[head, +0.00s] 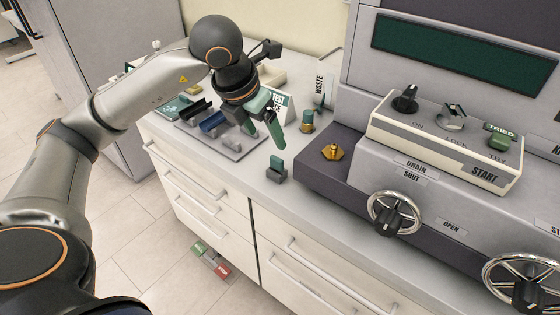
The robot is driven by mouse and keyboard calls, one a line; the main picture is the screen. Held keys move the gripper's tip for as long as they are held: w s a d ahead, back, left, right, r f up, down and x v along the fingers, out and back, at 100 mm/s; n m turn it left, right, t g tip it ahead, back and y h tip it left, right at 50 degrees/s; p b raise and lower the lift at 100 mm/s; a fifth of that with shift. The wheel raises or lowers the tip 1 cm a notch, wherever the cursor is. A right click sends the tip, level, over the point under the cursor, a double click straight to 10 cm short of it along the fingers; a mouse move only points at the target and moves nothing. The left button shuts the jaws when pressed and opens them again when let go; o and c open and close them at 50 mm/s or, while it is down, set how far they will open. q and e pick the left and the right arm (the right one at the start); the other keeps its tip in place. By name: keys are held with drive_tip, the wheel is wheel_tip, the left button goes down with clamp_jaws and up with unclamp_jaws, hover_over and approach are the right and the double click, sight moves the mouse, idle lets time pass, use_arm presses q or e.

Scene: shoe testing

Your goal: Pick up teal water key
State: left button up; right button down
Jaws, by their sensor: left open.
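Two small teal-topped pieces stand on the counter, and I cannot tell which is the water key. One is a teal and grey block (277,169) near the counter's front edge. The other has a teal top on a brass-coloured base (307,122), farther back beside the machine. My left gripper (264,120) is open, its green fingers pointing down above the counter, behind the block and left of the brass-based piece. It appears empty and apart from both. My right gripper is not in view.
A grey tray (235,151) with dark, blue and grey pieces lies left of the gripper. A TEST sign (284,107) and a WASTE sign (320,86) stand behind. The machine's purple ledge (313,160) carries a brass hex piece (333,152). Handwheels (394,213) project at right.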

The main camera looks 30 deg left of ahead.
sight(276, 158)
use_arm(q)
drive_tip(key=x, duration=0.6)
drive_tip(key=shift+f, duration=0.2)
drive_tip(key=shift+p+x, duration=0.45)
drive_tip(key=shift+x, duration=2.25)
drive_tip(key=shift+a, duration=0.2)
drive_tip(key=shift+c, duration=0.3)
drive_tip(key=shift+r, duration=0.1)
clamp_jaws()
